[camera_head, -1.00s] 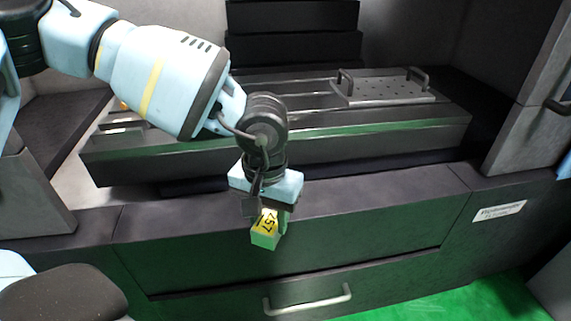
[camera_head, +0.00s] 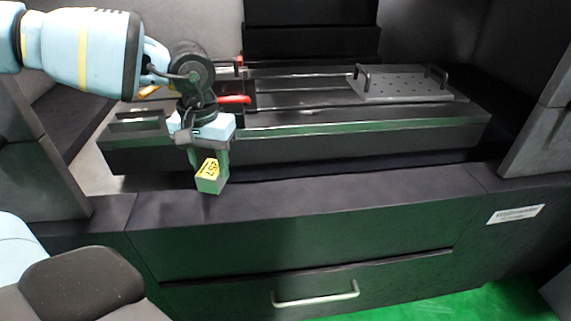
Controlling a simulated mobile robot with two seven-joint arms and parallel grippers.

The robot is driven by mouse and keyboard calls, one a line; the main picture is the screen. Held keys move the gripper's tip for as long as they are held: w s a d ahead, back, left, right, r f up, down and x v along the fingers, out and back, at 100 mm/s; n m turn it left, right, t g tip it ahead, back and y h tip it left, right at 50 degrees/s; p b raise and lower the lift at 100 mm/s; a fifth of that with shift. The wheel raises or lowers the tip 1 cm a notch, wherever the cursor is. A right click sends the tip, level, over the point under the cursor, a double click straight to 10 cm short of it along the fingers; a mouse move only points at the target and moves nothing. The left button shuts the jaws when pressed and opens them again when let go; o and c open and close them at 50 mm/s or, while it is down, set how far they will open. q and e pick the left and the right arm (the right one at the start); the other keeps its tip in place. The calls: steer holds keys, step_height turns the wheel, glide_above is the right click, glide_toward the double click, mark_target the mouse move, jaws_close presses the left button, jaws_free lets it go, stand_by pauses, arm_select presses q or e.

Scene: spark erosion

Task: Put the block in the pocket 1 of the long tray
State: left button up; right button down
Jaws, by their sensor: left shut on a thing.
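The block (camera_head: 208,184) is small and pale, with a yellow label with dark marks on its upper part. My left gripper (camera_head: 210,165) is shut on it and holds it in the air, in front of the left part of the machine's long dark worktable (camera_head: 330,150). The gripper points down, and the block hangs below its fingers. I cannot make out the long tray or its pocket 1 for certain. My right gripper is not in view.
A perforated plate (camera_head: 405,88) with two dark handles lies on the worktable at the right. A red lever (camera_head: 234,99) shows just right of my left wrist. A dark ledge (camera_head: 330,198) and a drawer handle (camera_head: 316,294) are in front. The worktable's middle is mostly clear.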

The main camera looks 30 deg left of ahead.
arm_select(q)
steer(key=s+a+f+n, duration=0.3)
steer(key=s+a, duration=0.3)
steer(key=a, duration=0.3)
steer(key=shift+s+f, duration=0.4)
steer(key=shift+f, duration=0.35)
steer(key=shift+d+f, duration=0.15)
